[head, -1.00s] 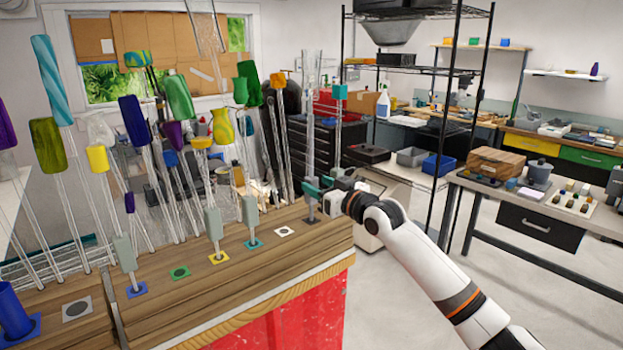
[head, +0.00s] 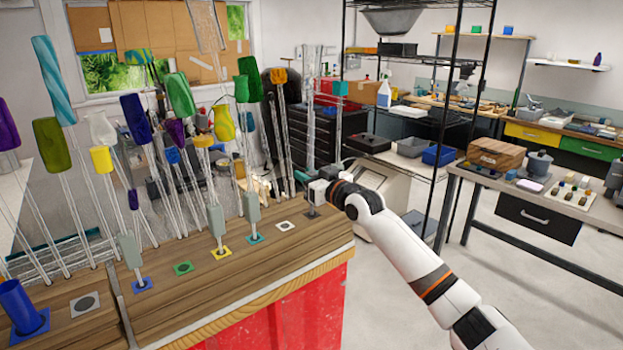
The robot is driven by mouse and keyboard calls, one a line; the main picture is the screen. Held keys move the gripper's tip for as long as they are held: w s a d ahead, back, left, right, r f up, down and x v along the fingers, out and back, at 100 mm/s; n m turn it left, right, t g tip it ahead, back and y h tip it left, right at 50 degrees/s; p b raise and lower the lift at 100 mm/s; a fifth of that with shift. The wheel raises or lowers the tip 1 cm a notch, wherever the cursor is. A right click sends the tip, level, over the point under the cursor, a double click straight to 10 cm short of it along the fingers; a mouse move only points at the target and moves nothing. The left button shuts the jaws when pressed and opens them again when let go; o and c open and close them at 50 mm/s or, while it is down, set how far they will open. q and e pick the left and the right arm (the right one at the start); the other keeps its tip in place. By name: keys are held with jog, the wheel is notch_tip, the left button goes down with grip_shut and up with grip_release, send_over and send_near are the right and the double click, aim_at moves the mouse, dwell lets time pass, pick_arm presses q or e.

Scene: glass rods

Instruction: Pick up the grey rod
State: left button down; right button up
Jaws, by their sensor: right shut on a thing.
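A clear rod with a grey lower block, taken as the grey rod (head: 311,202), stands upright at the far right end of the wooden bench top, over a dark grey square. My right gripper (head: 308,181) reaches in from the right and is shut around it just above the block. The jaws hide part of the rod. I cannot tell whether its foot touches the square. My left gripper is not in view.
Other rods with grey blocks stand on the blue (head: 139,285), yellow (head: 220,253) and teal (head: 256,239) squares. The green (head: 183,268) and white (head: 285,226) squares are bare. Many colour-topped glass rods crowd behind the bench. The floor at right is free.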

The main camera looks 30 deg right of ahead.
aim_at(313, 140)
notch_tip(313, 140, up, 9)
jog(key=shift+f+b, duration=0.1)
jog(key=shift+b, duration=1.15)
jog(key=shift+r, duration=0.65)
jog(key=shift+f, duration=0.15)
